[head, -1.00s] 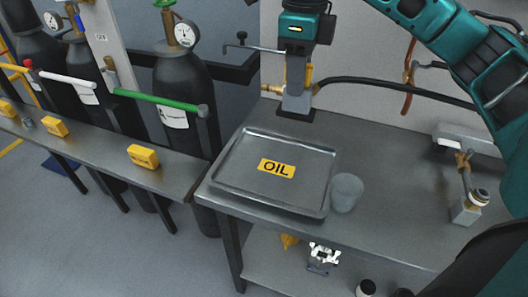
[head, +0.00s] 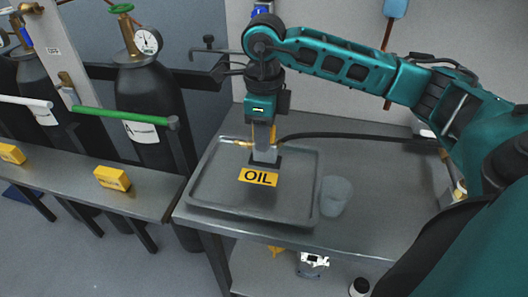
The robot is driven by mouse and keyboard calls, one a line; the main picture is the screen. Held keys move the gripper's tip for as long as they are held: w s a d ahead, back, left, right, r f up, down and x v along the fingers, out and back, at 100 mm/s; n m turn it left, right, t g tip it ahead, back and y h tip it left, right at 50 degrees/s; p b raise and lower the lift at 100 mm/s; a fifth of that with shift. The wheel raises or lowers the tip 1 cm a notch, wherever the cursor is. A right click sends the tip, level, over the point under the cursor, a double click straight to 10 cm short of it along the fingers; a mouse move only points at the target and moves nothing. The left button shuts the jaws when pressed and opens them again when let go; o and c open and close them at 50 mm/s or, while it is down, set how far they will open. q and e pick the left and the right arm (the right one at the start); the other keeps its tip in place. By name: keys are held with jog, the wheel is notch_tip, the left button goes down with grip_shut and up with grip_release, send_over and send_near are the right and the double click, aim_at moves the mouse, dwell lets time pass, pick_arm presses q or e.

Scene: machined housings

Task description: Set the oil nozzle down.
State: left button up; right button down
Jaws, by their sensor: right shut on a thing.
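My right gripper (head: 265,160) points straight down over the back half of the metal tray (head: 205,195). It is shut on the oil nozzle (head: 241,143), whose brass tip sticks out to the left of the fingers. The black hose (head: 350,137) runs from the nozzle to the right across the bench. The tray has a yellow OIL label (head: 258,177) near its middle, just in front of the gripper. The fingers hide most of the nozzle, and I cannot tell whether it touches the tray. My left gripper is not in view.
A translucent cup (head: 335,196) stands just right of the tray on the steel bench (head: 385,205). Gas cylinders (head: 150,100) stand at the left behind a narrow ledge (head: 60,176) with yellow blocks (head: 112,178). The bench right of the cup is bare.

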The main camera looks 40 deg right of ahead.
jog(key=shift+w+f, duration=0.1)
jog(key=shift+f, duration=2.55)
jog(key=shift+f+b, duration=0.2)
jog(key=shift+b, duration=0.1)
jog(key=c, duration=0.8)
grip_release()
jog(key=shift+r, duration=0.1)
jog(key=shift+c, duration=0.2)
notch_tip(320, 180, up, 12)
jog(key=shift+r, duration=0.15)
